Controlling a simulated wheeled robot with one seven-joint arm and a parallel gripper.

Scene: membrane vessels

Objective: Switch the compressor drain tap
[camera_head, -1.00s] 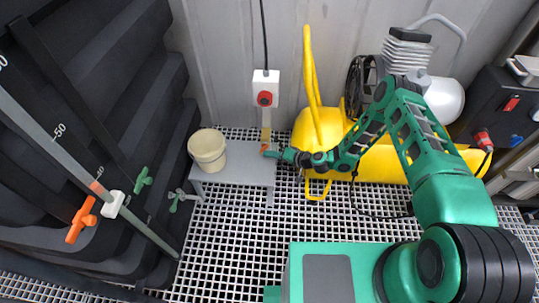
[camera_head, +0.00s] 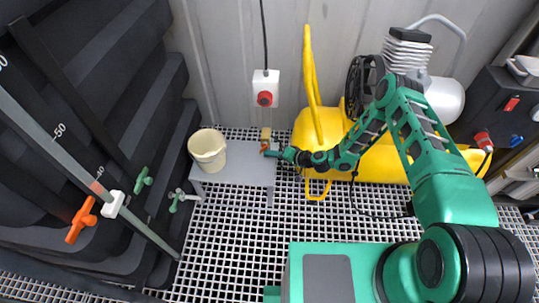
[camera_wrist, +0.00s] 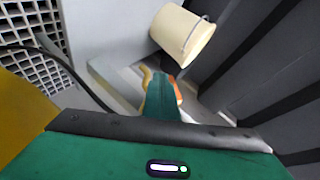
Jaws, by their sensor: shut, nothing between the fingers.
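The compressor (camera_head: 340,150) has a yellow tank and stands against the back wall. My gripper (camera_head: 272,153) is shut and empty, low at the tank's left end and over the grey bench's right side. A small orange part (camera_head: 264,147) is right at my fingertips, with a tan piece (camera_head: 266,134) just behind it. In the wrist view my fingers (camera_wrist: 162,85) are together, with an orange part (camera_wrist: 177,92) to their right and a yellow curved part (camera_wrist: 146,76) to their left. Contact cannot be told. I cannot tell for certain which part is the drain tap.
A cream bucket (camera_head: 208,150) stands on the grey bench (camera_head: 240,172). A white box with a red button (camera_head: 265,99) hangs on the wall above. Green (camera_head: 142,180) and orange (camera_head: 80,220) handles are at the left by the dark vessels. The grating floor in front is clear.

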